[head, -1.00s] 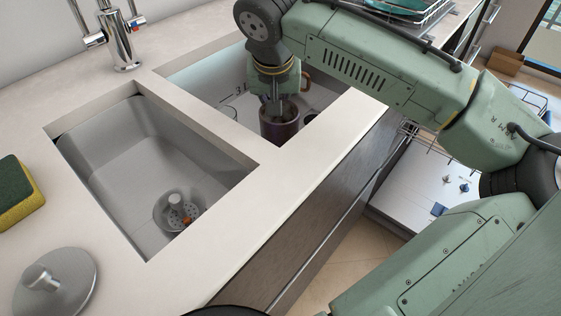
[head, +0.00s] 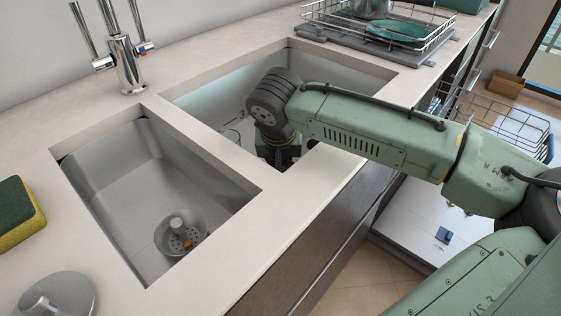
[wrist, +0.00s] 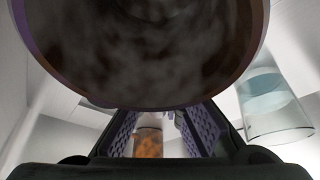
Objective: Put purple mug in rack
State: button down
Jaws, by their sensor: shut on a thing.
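The purple mug (wrist: 255,45) fills the top of the wrist view, its dark inside facing the camera and its rim purple. My gripper (wrist: 158,118) is shut on it at the lower edge of the mug in that view. In the head view my gripper (head: 280,145) is low in the far sink basin, by its near wall, and the mug cannot be made out there. A wire rack (head: 440,42) stands on the counter behind the basin, holding a teal dish and a metal pot. Another wire rack (head: 505,118) is in the pulled-out appliance at right.
A clear glass with bluish contents (wrist: 275,105) and an orange-patterned thing (wrist: 149,142) are near the gripper. A tap (head: 125,60), sponge (head: 18,212) and round metal lid (head: 60,298) are on the counter.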

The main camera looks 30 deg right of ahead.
jog(key=c, duration=1.7)
grip_release()
jog(key=v, duration=1.2)
jog(key=shift+p, duration=0.35)
jog(key=shift+r, duration=0.1)
